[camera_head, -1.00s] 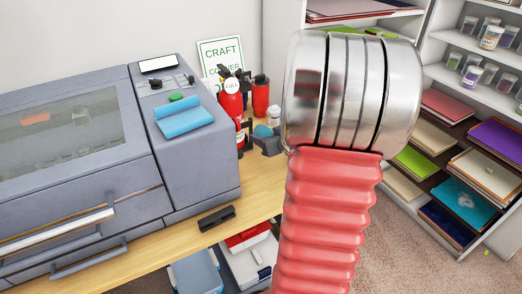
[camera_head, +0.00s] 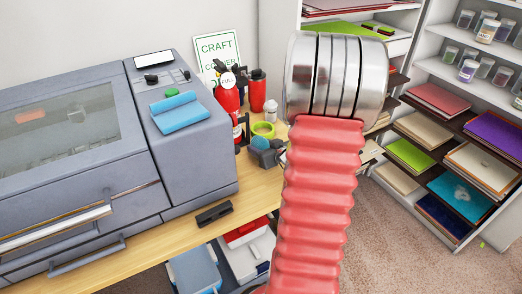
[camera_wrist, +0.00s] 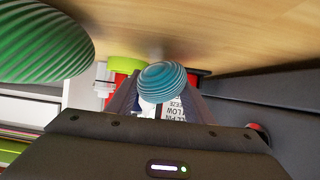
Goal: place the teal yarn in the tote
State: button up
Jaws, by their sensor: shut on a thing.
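The teal yarn (camera_wrist: 162,82), a small striped ball, sits between the fingertips of my gripper (camera_wrist: 160,98) in the wrist view. My gripper is shut on it. In the head view the teal yarn (camera_head: 260,143) shows just left of the grey fingers, over the table's right part; whether it touches the table I cannot tell. Most of my gripper is hidden behind my red arm. I cannot make out which thing is the tote; a light blue bin (camera_head: 196,270) and a white bin (camera_head: 250,262) stand below the table.
A large green striped ball (camera_wrist: 45,40) is close by in the wrist view. A lime tape roll (camera_head: 264,130), red extinguishers (camera_head: 230,98) and a white bottle (camera_head: 271,110) stand behind the yarn. A grey machine (camera_head: 185,120) fills the left. A black stapler-like thing (camera_head: 215,215) lies in front.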

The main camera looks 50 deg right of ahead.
jog(key=shift+f, duration=0.65)
jog(key=o, duration=1)
jog(key=shift+f, duration=0.1)
jog(key=shift+o, duration=0.2)
jog(key=shift+v, duration=6.05)
